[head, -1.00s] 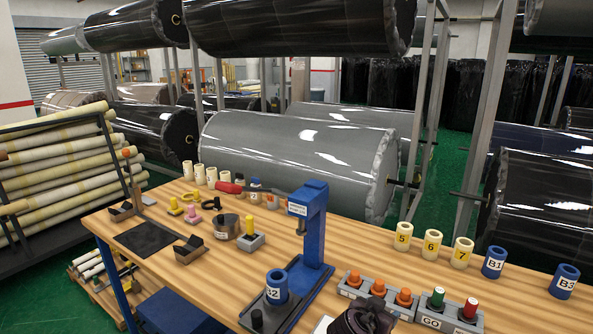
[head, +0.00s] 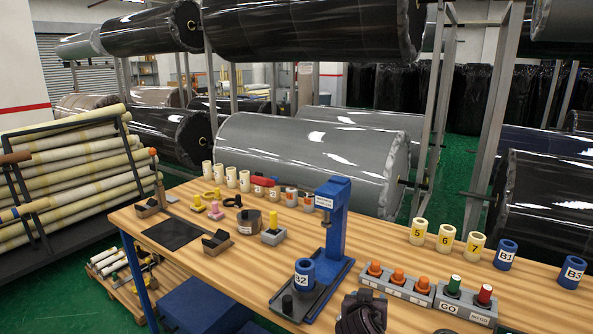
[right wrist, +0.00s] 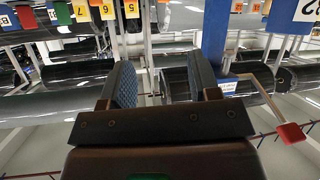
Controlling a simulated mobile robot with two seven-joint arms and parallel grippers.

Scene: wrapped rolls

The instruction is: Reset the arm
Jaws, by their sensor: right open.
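My right gripper (right wrist: 162,88) fills the middle of the right wrist view. Its two dark, blue-padded fingers stand apart with nothing between them. The wrist picture is upside down, with rolls and rack posts beyond the fingers. A dark part of my right arm (head: 361,314) shows at the bottom edge of the head view, in front of the workbench (head: 390,232). My left arm and gripper are not in the head view.
A blue press (head: 335,225) with a red-knobbed lever stands on the bench. A blue B2 cup (head: 303,278) sits on its base. Button boxes (head: 466,303) and numbered cups (head: 445,238) lie to the right. Wrapped rolls (head: 310,160) hang behind. Green floor shows at the left.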

